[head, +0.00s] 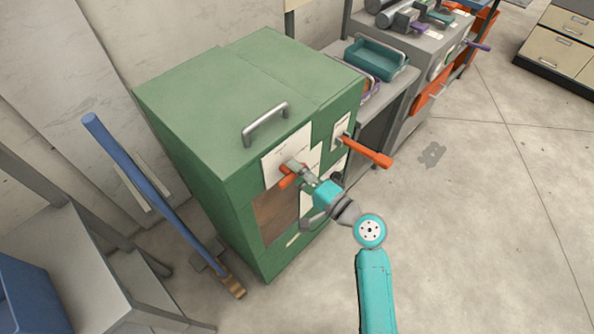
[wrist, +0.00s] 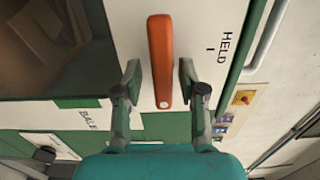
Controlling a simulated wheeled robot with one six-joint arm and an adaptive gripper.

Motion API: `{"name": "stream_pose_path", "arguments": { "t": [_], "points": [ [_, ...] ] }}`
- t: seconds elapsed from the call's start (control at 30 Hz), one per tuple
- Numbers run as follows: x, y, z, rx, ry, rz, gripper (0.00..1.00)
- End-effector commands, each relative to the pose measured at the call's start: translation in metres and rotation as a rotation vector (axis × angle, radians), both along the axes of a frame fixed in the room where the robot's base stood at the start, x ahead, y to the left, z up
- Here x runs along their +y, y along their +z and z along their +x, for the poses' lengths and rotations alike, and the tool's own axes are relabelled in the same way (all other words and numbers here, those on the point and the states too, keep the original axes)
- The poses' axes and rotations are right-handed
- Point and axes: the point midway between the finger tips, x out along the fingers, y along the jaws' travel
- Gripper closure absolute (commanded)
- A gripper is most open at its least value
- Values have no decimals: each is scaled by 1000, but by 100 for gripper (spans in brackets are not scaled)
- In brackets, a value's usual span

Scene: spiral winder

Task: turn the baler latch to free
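The green baler (head: 225,95) stands against the wall in the head view. Its orange latch handle (head: 288,180) is on the front, on a white panel, partly hidden by my gripper (head: 299,171). In the wrist view the latch handle (wrist: 160,55) stands upright in the picture, beside the printed word HELD with a mark below it. My gripper (wrist: 161,80) is open, with one finger on each side of the handle's lower half. A small gap shows between the handle and each finger.
A second orange lever (head: 367,151) sticks out from the baler's right front. A dark window (wrist: 50,45) with brown contents lies left of the latch. A blue-handled tool (head: 150,185) leans left of the baler. A bench with a teal tray (head: 376,58) stands right.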

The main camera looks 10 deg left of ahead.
Motion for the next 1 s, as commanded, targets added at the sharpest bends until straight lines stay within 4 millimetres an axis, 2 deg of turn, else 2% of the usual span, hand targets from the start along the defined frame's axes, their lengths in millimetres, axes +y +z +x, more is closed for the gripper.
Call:
{"name": "stream_pose_path", "arguments": {
  "t": [0.37, 0.53, 0.8, 1.0],
  "points": [
    [-5, 1, -2, -3, -3, 1, 56],
    [-25, 1, -17, -3, -7, 0, 56],
    [-68, 0, -50, -1, -7, 1, 56],
    [-88, 1, -66, -1, -5, 0, 56]
  ]
}}
